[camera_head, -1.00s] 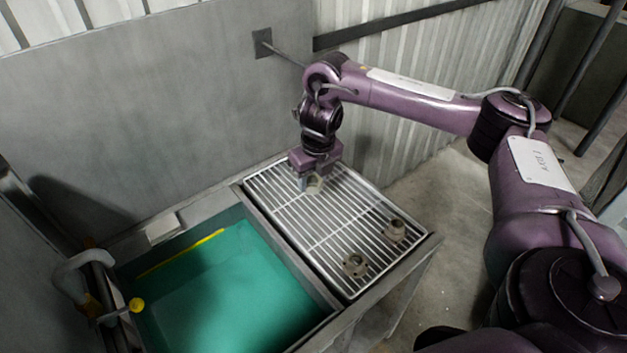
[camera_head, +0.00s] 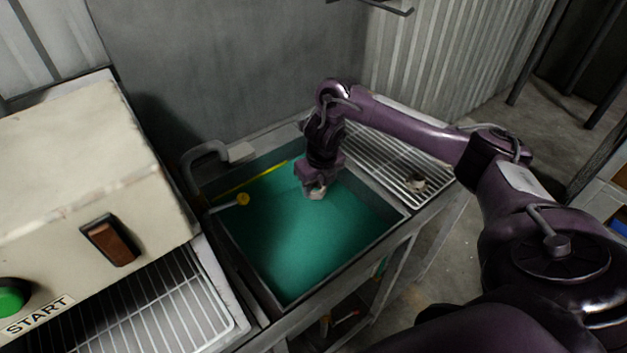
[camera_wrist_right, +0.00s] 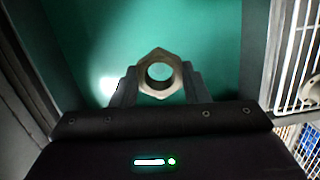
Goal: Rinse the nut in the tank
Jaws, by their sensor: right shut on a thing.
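The nut (camera_wrist_right: 159,74) is a pale metal hexagon with a round hole. It sits between the two fingers of my right gripper (camera_wrist_right: 158,84), which is shut on it. In the head view my right gripper (camera_head: 316,193) points down over the tank (camera_head: 262,290), with the nut at its fingertips. The tank holds green liquid (camera_head: 300,240). I cannot tell whether the nut touches the liquid. My left gripper is not in view.
A wire rack (camera_head: 385,150) lies right of the tank with another metal piece (camera_head: 415,184) on it. A tap (camera_head: 205,150) with a yellow end stands at the tank's left. A cream machine box (camera_head: 80,190) with a green button stands further left.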

